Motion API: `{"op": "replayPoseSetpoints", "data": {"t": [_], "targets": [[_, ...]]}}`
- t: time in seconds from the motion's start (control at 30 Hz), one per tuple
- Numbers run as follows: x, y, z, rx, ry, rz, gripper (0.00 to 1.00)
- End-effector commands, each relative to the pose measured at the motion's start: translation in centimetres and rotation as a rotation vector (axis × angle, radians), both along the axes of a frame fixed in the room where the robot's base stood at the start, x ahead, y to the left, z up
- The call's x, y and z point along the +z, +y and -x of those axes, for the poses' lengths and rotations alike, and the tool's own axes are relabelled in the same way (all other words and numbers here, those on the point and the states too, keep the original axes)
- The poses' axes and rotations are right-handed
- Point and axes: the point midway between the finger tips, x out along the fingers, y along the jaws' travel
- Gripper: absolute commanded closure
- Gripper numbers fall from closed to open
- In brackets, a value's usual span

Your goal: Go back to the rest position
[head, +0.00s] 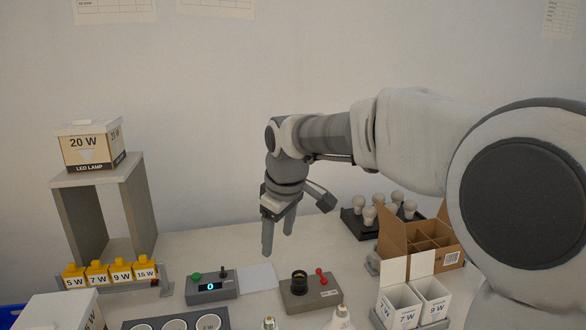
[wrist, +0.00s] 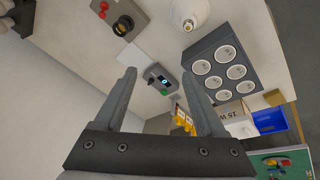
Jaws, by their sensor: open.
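My gripper (head: 278,243) hangs with its fingers pointing down above the table in the middle of the head view. It also shows in the wrist view (wrist: 158,76), where its two fingers stand apart with nothing between them. Below it are a grey meter box (head: 211,288) with a lit 0 and a green button, and a grey socket box (head: 311,292) with a black socket and a red lever. The socket looks empty. My gripper appears clear of both boxes.
A 20 W lamp box (head: 92,146) sits on a grey stand (head: 133,205) at left, with yellow wattage blocks (head: 97,274) in front. Bulbs stand in a black tray (head: 358,226) behind a divided cardboard box (head: 420,239). White boxes (head: 400,304) and a tray of round holes (wrist: 222,62) occupy the front.

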Motion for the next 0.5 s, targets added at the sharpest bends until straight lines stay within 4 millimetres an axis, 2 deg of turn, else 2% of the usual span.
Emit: {"op": "replayPoseSetpoints", "data": {"t": [0.03, 0.2, 0.5], "targets": [[1.0, -1.0, 1.3, -0.046, -0.015, 0.014, 0.28], [3.0, -4.4, 5.1, -0.216, -0.055, 0.025, 0.28], [5.0, -10.6, 12.7, -0.506, -0.110, -0.024, 0.28]]}}
